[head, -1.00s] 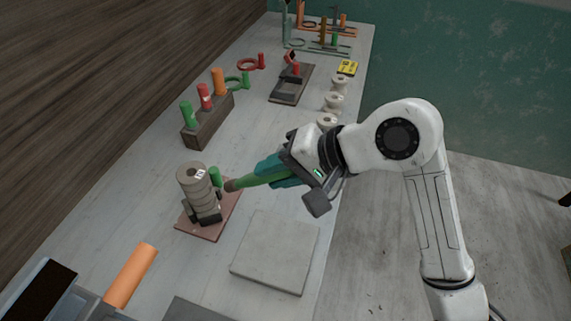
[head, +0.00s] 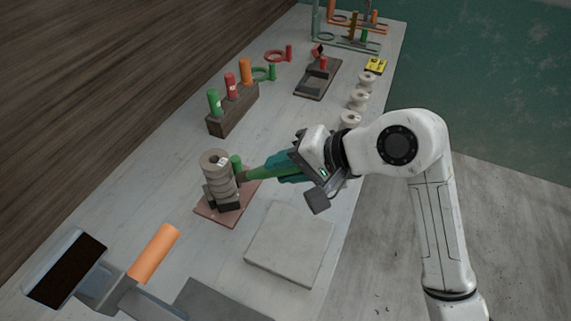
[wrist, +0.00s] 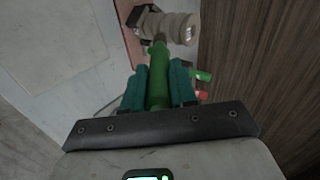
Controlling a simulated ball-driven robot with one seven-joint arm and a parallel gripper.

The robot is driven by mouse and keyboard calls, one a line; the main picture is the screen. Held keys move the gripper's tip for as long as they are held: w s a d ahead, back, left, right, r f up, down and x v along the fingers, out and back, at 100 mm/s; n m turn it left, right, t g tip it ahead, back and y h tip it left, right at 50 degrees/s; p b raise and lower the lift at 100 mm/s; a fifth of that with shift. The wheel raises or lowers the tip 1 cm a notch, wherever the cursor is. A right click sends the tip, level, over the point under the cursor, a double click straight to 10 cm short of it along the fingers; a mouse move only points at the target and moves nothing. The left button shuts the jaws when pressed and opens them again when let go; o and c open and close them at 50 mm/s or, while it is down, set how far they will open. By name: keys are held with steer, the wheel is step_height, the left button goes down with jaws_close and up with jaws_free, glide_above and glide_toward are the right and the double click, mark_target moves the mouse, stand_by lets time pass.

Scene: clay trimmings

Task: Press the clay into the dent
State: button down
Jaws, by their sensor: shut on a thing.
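A beige, ringed clay piece (head: 214,160) stands on a reddish-brown board (head: 217,215), with dark blocks (head: 229,203) at its base. It also shows at the top of the wrist view (wrist: 178,27). My gripper (head: 277,168), with teal fingers, is shut on a green-handled tool (head: 262,174). In the wrist view, the handle (wrist: 158,85) lies between both fingers (wrist: 158,92). The tool's brown tip (wrist: 160,38) points at the clay's side, very near it; I cannot tell if they touch. The dent cannot be made out.
A grey slab (head: 290,245) lies in front. An orange cylinder (head: 154,252) lies at the front left. A wooden rack (head: 233,112) holds green, red and orange handles behind. Pale spools (head: 359,99) line the right edge. Bare tabletop lies between the rack and the board.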

steer(key=shift+w+a+f+b, duration=0.15)
steer(key=shift+a+f+b, duration=0.2)
steer(key=shift+f+b, duration=0.45)
steer(key=shift+w+a+r, duration=0.1)
steer(key=shift+a+r, duration=0.05)
steer(key=shift+a, duration=0.1)
stand_by(1.0)
steer(key=shift+a+b, duration=0.15)
steer(key=shift+b, duration=0.7)
stand_by(2.1)
steer(key=s+d+r+b, duration=0.2)
steer(key=d+r, duration=0.1)
steer(key=d, duration=0.3)
stand_by(0.7)
steer(key=shift+a, duration=0.1)
stand_by(0.8)
